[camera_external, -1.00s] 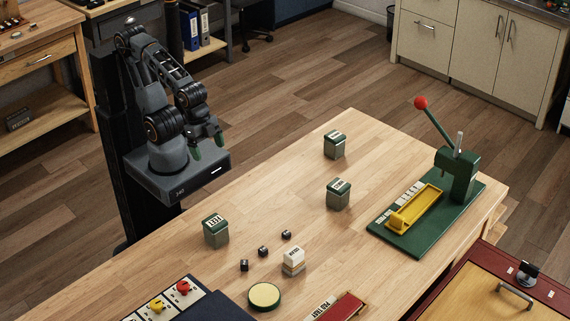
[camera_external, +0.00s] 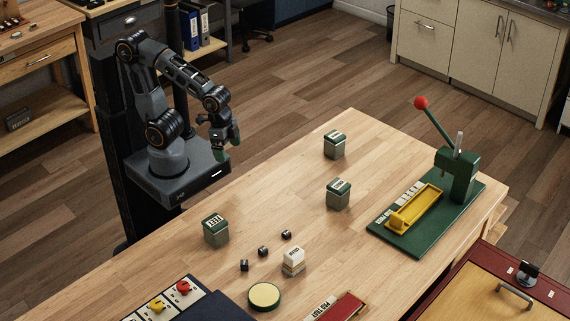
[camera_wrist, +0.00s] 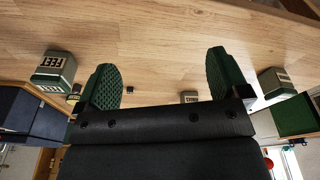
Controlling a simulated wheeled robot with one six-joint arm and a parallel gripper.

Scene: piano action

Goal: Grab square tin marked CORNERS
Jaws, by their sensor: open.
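Three square green-lidded tins with pale labels stand apart on the wooden table. The left tin (camera_external: 216,231) reads FEET and shows at left in the wrist view (camera_wrist: 53,72). The middle tin (camera_external: 338,194) and the far tin (camera_external: 334,145) have labels too small to read, so I cannot tell which is marked CORNERS. One labelled tin (camera_wrist: 275,82) shows at right in the wrist view. My gripper (camera_external: 226,151) is open and empty near the table's left edge, clear of all tins. Its green pads (camera_wrist: 163,80) stand wide apart in the wrist view.
Small black cubes (camera_external: 263,251), a white-topped block (camera_external: 293,260) and a round yellow-topped tin (camera_external: 264,296) lie nearer the front. A green press (camera_external: 458,172) with a red-knobbed lever and yellow tray (camera_external: 414,208) stands at right. The table between the tins is clear.

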